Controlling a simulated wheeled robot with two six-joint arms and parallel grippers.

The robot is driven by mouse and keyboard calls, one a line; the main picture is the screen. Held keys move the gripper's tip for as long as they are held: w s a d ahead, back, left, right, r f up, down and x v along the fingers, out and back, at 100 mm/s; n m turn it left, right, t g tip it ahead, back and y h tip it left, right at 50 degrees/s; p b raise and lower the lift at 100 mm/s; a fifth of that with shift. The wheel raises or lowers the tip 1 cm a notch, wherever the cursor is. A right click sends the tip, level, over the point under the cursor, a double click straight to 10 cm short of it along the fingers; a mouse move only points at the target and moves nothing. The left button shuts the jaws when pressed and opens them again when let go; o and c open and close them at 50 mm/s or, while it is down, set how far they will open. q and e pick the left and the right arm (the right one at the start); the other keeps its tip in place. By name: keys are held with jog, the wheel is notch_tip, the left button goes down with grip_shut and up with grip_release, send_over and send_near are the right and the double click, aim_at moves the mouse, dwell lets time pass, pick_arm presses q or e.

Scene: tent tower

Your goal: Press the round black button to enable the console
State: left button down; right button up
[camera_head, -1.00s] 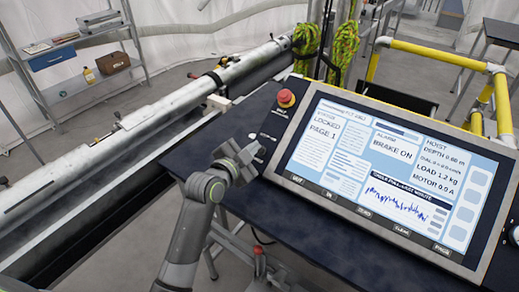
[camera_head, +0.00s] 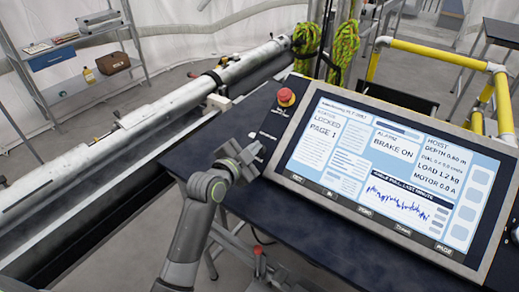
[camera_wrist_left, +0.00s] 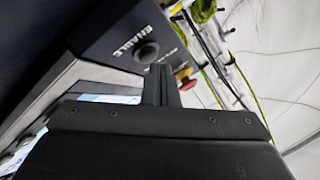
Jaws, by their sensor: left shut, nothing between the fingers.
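The round black button (camera_wrist_left: 148,52) sits on a dark panel under the white word ENABLE in the left wrist view. In the head view I cannot make it out; my gripper is in front of that corner. My left gripper (camera_head: 253,150) is shut and empty, beside the lower left corner of the console (camera_head: 380,175). In the left wrist view its closed fingers (camera_wrist_left: 157,70) end right by the button's lower edge. I cannot tell whether they touch it. The console screen reads LOCKED, PAGE 1 and BRAKE ON. My right gripper is not in view.
A red knob on a yellow base (camera_head: 286,97) stands at the console's upper left corner. The dark table (camera_head: 225,125) carries the console. A long metal tube (camera_head: 170,100) lies to the left. Yellow rails (camera_head: 440,52) stand behind.

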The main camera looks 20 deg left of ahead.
pick_arm(q)
jog(key=shift+w+d+f+b, duration=0.1)
jog(key=shift+w+f+b, duration=0.05)
jog(key=shift+f+b, duration=0.15)
dwell(0.6)
jog(key=shift+r, duration=0.1)
jog(key=shift+s+a+r+p, duration=0.2)
jog(key=shift+s+r+p, duration=0.25)
jog(key=shift+r+p, duration=0.15)
dwell(0.3)
jog(key=s+r+p, duration=0.1)
jog(key=r+p, duration=0.1)
jog(key=s+a+r+p, duration=0.1)
jog(key=r+p, duration=0.1)
jog(key=shift+s, duration=0.35)
dwell(0.6)
